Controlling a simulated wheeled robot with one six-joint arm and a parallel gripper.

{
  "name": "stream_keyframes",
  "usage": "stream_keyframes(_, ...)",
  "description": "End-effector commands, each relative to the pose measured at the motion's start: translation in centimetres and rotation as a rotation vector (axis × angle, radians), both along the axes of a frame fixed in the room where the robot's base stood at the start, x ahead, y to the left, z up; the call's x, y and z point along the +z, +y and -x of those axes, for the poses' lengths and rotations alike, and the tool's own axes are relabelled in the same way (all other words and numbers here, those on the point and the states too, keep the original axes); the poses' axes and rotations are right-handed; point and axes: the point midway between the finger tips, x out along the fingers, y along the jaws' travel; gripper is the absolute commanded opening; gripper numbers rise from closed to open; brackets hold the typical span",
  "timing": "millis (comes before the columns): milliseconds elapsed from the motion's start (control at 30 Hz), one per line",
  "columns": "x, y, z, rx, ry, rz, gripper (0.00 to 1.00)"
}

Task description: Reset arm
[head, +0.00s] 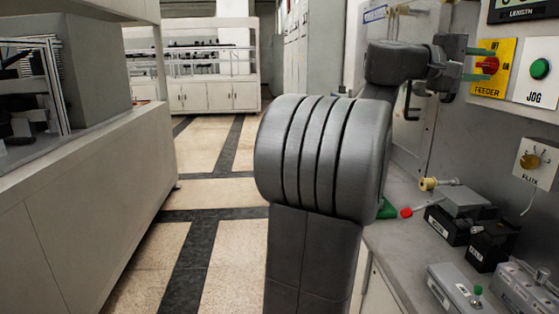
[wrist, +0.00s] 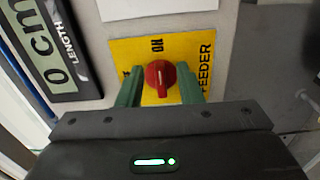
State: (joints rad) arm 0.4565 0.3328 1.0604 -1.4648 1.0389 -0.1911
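My gripper (head: 477,64) is at the upper right of the head view, reaching toward the yellow FEEDER plate (head: 506,81) on the wall panel. The plate carries a red rotary knob (head: 487,65). In the wrist view my gripper's two green fingers (wrist: 160,92) stand apart on either side of the red knob (wrist: 159,76), with yellow plate (wrist: 181,51) showing between. The knob's grip runs up and down there, in line with the ON mark above it. Another mark on the left is partly hidden by the left finger. The fingers hold nothing.
A white JOG plate with a green button (head: 540,69) and a FLUX dial (head: 530,160) are close by on the panel. A LENGTH display (wrist: 48,50) is near. Black and grey boxes (head: 492,243) crowd the counter below. The floor aisle (head: 225,150) at left is clear.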

Motion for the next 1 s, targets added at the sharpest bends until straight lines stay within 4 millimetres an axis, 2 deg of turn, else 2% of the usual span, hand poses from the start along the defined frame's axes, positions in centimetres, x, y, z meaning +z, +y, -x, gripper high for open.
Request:
stream_keyframes(33,0.3,-0.6,0.0,-0.001,0.02,0.002,0.33)
stream_keyframes(1000,1.7,-0.2,-0.5,0.001,0.834,0.07,0.33)
